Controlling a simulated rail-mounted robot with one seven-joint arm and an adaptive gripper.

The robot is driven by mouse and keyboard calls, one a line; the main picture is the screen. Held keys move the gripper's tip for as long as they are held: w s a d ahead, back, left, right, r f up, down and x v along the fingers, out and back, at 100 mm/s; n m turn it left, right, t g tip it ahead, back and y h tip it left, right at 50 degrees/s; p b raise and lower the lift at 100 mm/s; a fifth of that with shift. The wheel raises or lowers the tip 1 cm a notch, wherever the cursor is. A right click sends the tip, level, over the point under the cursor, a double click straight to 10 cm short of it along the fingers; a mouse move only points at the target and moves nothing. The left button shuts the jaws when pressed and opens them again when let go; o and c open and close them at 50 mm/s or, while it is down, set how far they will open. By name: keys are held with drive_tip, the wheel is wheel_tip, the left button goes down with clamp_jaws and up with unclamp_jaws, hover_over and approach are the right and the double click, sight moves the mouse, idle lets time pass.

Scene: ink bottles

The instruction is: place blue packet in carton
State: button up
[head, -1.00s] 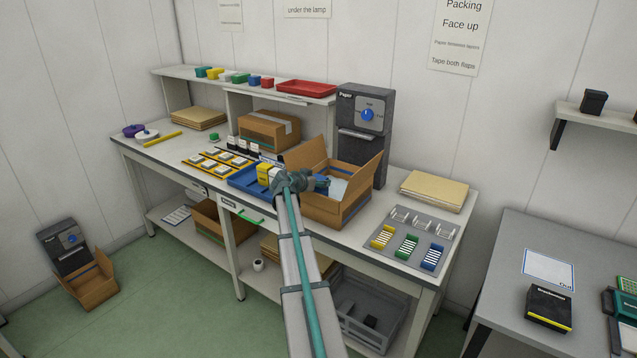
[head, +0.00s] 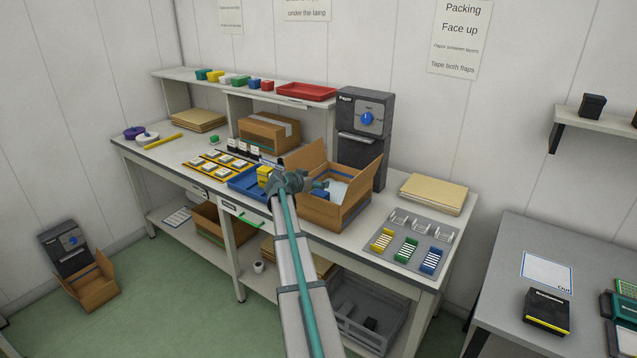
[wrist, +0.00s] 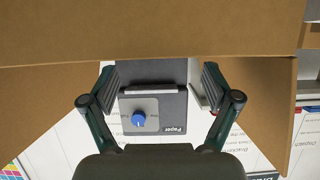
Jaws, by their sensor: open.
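My gripper (head: 320,185) is at the left part of the open carton (head: 330,212), over its inside. In the wrist view my gripper (wrist: 159,76) has its fingers spread with nothing between them. A small blue packet (head: 320,194) shows inside the carton, just below my fingers and apart from them as far as I can tell; my gripper and the carton wall hide part of it. White paper lies in the carton beside it. The carton's brown flaps (wrist: 150,35) fill the upper wrist view. The packet cannot be made out there.
A dark paper dispenser (head: 364,135) stands right behind the carton. A blue tray (head: 243,183) with a yellow box (head: 264,174) is to the left. A grey rack (head: 414,240) of coloured holders and a cardboard stack (head: 433,193) are to the right.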

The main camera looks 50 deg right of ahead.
drive_tip(key=w+b+v, duration=0.1)
drive_tip(key=b+v, duration=0.2)
drive_tip(key=v, duration=0.7)
drive_tip(key=s+a+f+n+y, duration=0.2)
drive_tip(key=s+a+f+n, duration=0.1)
drive_tip(key=a+f, duration=0.85)
drive_tip(key=s+a+f+n+g+y, duration=0.1)
drive_tip(key=s+a+f+n+y, duration=0.15)
drive_tip(key=a+f, duration=0.85)
drive_tip(key=s+a+f+n+y, duration=0.25)
drive_tip(key=a+f, duration=0.35)
drive_tip(key=f, duration=1)
drive_tip(key=s+a+f+n+g+y, duration=0.3)
drive_tip(key=s+a+f+n+y, duration=0.15)
drive_tip(key=s+a+f, duration=1)
drive_tip(key=s+a+f+n+g+y, duration=0.1)
drive_tip(key=s+a+n+g, duration=0.1)
drive_tip(key=s+a, duration=0.5)
drive_tip(key=s+a+f+n+g+y, duration=0.1)
drive_tip(key=s+a, duration=0.6)
drive_tip(key=s, duration=0.7)
drive_tip(key=shift+s+a+f+n+g, duration=0.3)
drive_tip(key=shift+f+n+g, duration=0.15)
drive_tip(key=shift+n, duration=0.3)
drive_tip(key=shift+c, duration=0.3)
